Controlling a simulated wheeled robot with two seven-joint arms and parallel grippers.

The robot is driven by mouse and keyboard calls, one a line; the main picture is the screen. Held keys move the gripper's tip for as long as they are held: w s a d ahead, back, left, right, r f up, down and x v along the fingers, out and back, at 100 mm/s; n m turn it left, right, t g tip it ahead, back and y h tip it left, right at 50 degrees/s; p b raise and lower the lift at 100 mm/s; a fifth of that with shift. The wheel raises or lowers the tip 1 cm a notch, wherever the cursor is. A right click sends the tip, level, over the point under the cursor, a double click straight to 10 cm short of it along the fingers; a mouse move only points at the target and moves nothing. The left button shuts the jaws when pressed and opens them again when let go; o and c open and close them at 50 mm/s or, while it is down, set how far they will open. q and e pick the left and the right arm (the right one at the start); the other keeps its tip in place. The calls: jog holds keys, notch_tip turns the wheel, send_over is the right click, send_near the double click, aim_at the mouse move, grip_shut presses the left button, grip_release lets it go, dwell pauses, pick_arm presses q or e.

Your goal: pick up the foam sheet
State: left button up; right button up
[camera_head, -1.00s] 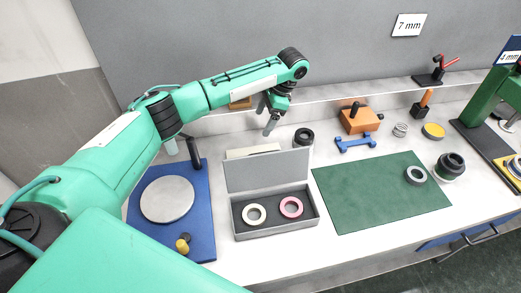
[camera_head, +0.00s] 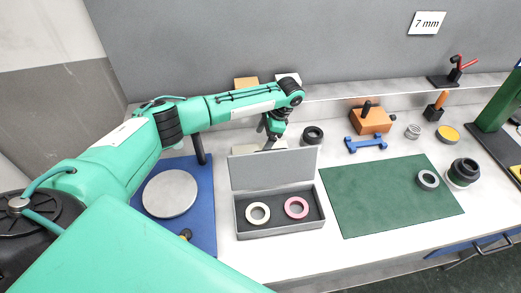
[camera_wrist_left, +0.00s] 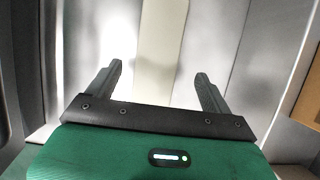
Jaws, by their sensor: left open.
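A flat cream piece, which looks like the foam sheet (camera_head: 243,149), lies on the bench just behind the raised lid of the grey box. The lid and my gripper hide part of it. My left gripper (camera_head: 269,140) is open and points down over its right part. In the left wrist view a pale cream strip (camera_wrist_left: 158,60) runs between the two open fingers (camera_wrist_left: 160,88), with nothing gripped. I cannot tell the height of the fingertips above it. My right gripper is not in view.
The open grey box (camera_head: 280,228) holds a cream ring (camera_head: 248,214) and a pink ring (camera_head: 296,198). A dark ring (camera_head: 313,135) stands close to the right of my gripper. A green mat (camera_head: 385,205) lies at right, a blue board (camera_head: 204,225) at left.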

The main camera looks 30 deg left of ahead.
aim_at(259, 146)
pick_arm(q)
jog(key=p+x, duration=0.1)
jog(key=x, duration=0.3)
jog(key=shift+s+f, duration=0.2)
jog(key=shift+c, duration=0.4)
jog(key=c, duration=1)
jog(key=shift+o, duration=0.2)
jog(key=shift+r, duration=0.2)
